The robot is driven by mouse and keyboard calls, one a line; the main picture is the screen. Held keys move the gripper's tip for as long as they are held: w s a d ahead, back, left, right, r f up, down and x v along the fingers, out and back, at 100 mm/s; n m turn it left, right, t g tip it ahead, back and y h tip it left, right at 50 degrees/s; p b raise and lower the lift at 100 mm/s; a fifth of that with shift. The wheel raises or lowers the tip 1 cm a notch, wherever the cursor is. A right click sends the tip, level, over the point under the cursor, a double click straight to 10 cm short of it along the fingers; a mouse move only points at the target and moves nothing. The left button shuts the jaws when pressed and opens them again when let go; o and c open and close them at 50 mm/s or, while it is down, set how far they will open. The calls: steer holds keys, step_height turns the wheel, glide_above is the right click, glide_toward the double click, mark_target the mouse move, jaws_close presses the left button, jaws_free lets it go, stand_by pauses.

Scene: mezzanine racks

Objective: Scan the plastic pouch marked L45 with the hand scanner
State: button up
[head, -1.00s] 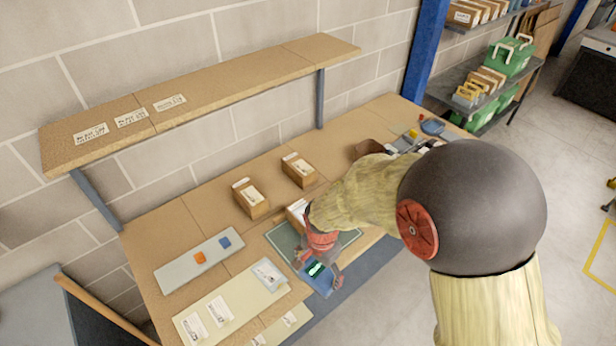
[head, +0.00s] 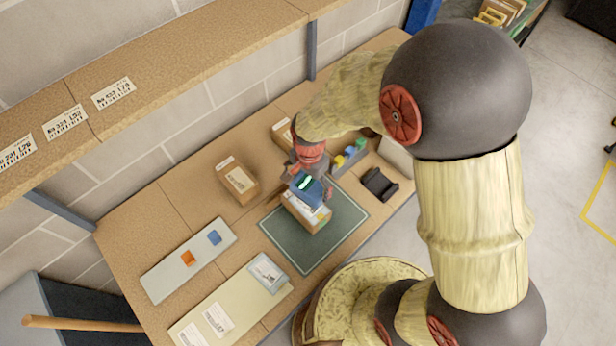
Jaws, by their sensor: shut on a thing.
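My gripper (head: 308,172) is shut on the blue hand scanner (head: 316,193), which has a lit green display. It holds the scanner over a cardboard box (head: 311,221) with a white label, on the dark green mat (head: 337,232). I cannot tell whether the scanner touches the box. A pale plastic pouch (head: 268,271) with a white label lies at the far right end of a cream board (head: 240,302), left of and below the mat. Its print is too small to read, so I cannot confirm L45. The gripper is well apart from this pouch.
Another labelled box (head: 238,182) stands left of the mat; one more (head: 282,131) is partly behind my arm. A grey tray (head: 165,279) holds an orange and a blue block. A black stand (head: 379,184) is at the right. A shelf (head: 180,62) overhangs the bench's back.

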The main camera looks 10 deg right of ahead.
steer(key=shift+f+b, duration=2.05)
steer(key=shift+f, duration=1.05)
steer(key=shift+f+b, duration=0.6)
steer(key=shift+f, duration=0.25)
steer(key=shift+r, duration=0.15)
steer(key=shift+r+p, duration=2.5)
steer(key=shift+r, duration=0.9)
